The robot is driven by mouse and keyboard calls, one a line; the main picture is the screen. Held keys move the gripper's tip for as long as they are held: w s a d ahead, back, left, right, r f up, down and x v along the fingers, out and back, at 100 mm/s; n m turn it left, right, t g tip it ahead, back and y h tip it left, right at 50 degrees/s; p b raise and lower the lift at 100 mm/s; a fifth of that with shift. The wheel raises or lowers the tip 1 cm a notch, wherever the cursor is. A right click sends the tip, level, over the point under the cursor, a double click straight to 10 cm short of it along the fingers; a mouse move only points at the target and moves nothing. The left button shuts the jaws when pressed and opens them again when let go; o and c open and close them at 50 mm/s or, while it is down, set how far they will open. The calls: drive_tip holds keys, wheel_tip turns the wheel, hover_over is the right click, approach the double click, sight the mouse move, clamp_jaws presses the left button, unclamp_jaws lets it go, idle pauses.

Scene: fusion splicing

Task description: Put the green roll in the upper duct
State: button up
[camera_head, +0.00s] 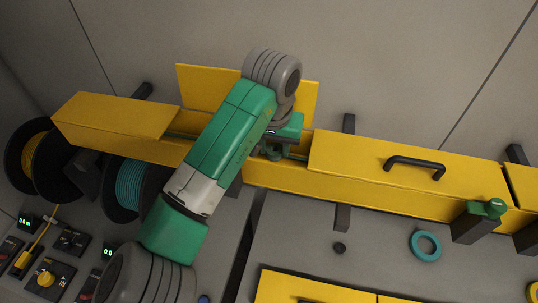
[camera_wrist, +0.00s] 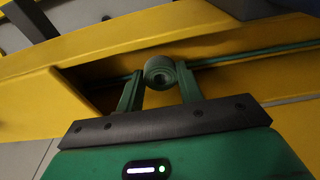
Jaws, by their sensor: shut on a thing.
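The small green roll (camera_wrist: 160,71) is between the two green fingertips of my gripper (camera_wrist: 158,80), which is shut on it. In the wrist view the roll is over the open section of the upper yellow duct (camera_wrist: 95,70), in line with a thin green cable (camera_wrist: 215,60). I cannot tell whether it touches the duct floor. In the head view my gripper (camera_head: 274,152) reaches down into the duct (camera_head: 380,199) at the gap between its closed covers. My arm hides part of this gap, and the roll is hard to make out there.
A raised yellow flap (camera_head: 205,88) stands behind the gap. A closed cover with a black handle (camera_head: 414,165) lies to the right. A teal ring (camera_head: 425,231) lies on the grey panel.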

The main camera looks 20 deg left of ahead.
sight(274, 152)
drive_tip(key=shift+f, duration=1.95)
drive_tip(key=shift+f, duration=0.1)
drive_tip(key=o, duration=1)
drive_tip(key=shift+c, duration=0.2)
wheel_tip(274, 152, up, 12)
drive_tip(key=s, duration=0.1)
drive_tip(key=shift+s+d, duration=0.15)
drive_tip(key=shift+s, duration=0.25)
drive_tip(key=shift+d, duration=0.1)
